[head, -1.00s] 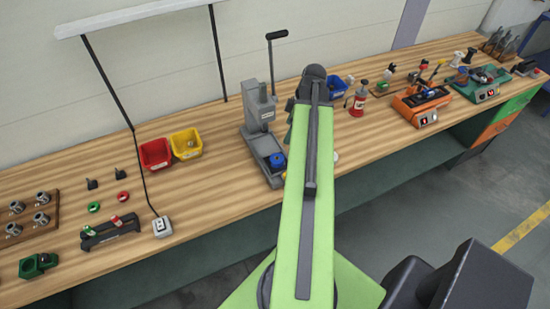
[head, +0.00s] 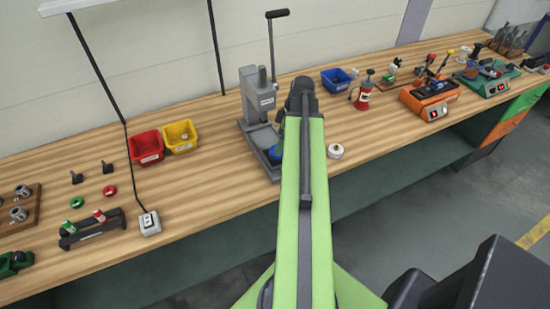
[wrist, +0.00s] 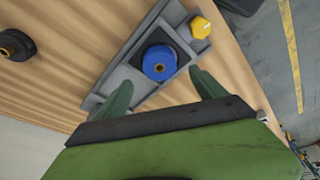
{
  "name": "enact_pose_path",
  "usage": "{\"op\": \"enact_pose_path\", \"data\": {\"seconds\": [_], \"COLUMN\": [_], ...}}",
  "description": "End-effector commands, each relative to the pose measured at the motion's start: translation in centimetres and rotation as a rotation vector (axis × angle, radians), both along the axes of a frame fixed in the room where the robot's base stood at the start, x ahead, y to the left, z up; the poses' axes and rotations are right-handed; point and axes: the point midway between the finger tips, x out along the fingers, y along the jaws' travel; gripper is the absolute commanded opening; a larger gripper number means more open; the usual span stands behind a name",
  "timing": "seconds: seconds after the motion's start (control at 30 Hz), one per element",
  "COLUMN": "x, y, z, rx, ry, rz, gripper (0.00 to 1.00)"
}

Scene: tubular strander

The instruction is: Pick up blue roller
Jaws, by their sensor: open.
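The blue roller (wrist: 160,62) is a short round piece with a brass-coloured centre. It sits on a dark square pad on the base of the grey press (wrist: 125,72). In the head view, the roller (head: 277,153) shows only in part at the left edge of my arm, on the front of the press base (head: 264,160). My gripper (wrist: 164,90) is open and empty. Its two green fingers are spread either side of the roller's line, with their tips just short of it in the wrist picture. The head view mostly hides the gripper behind my arm.
The press column and lever (head: 272,50) stand behind the base. A yellow hexagonal piece (wrist: 201,27) lies near the base's end. Red bin (head: 146,146) and yellow bin (head: 180,136) are to the left, a white round piece (head: 335,151) to the right. Bare wood lies between the bins and press.

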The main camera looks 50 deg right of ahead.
Motion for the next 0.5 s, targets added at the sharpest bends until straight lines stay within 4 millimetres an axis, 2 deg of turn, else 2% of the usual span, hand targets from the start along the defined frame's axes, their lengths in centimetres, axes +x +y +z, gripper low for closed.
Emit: {"op": "enact_pose_path", "data": {"seconds": [0.3,0.5], "x": [0.7,0.9], "y": [0.4,0.5], "z": [-5.0,-4.9], "rx": [0.000,0.000], "ry": [0.000,0.000], "rz": [0.001,-0.001], "gripper": [0.81,0.81]}}
